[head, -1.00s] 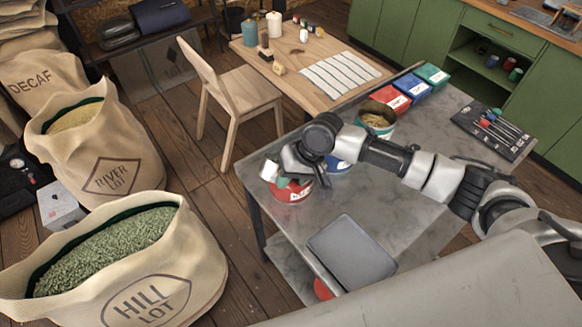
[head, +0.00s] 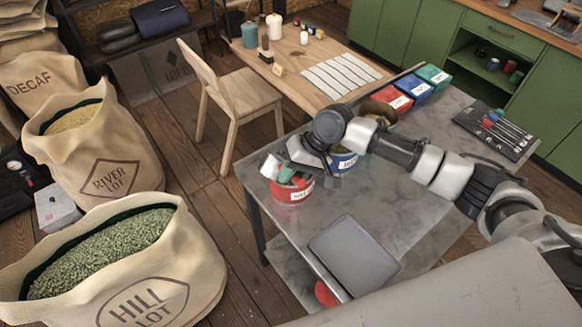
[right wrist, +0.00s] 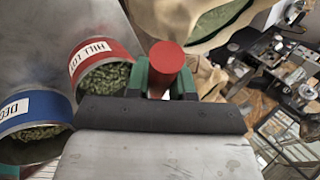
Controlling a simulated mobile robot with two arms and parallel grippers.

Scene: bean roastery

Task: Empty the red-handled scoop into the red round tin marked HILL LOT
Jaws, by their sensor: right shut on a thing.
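The red round tin (head: 291,194) stands on the grey metal table near its left corner. In the right wrist view this tin (right wrist: 108,52) shows its HILL LOT label upside down and green beans inside. My right gripper (head: 289,177) is directly over the tin's mouth, its green fingers shut on the scoop's red handle. In the right wrist view the handle (right wrist: 167,57) sits between both fingers of the gripper (right wrist: 160,80), its round end showing. The scoop's bowl is mostly hidden, so I cannot tell what is in it. My left gripper is out of view.
A blue tin (head: 344,161) stands close right of the red one; beans show in it in the wrist view. A grey tray (head: 352,256) lies at the table's front. Red, blue and green boxes (head: 413,87) line the back edge. A HILL LOT sack (head: 190,270) stands left.

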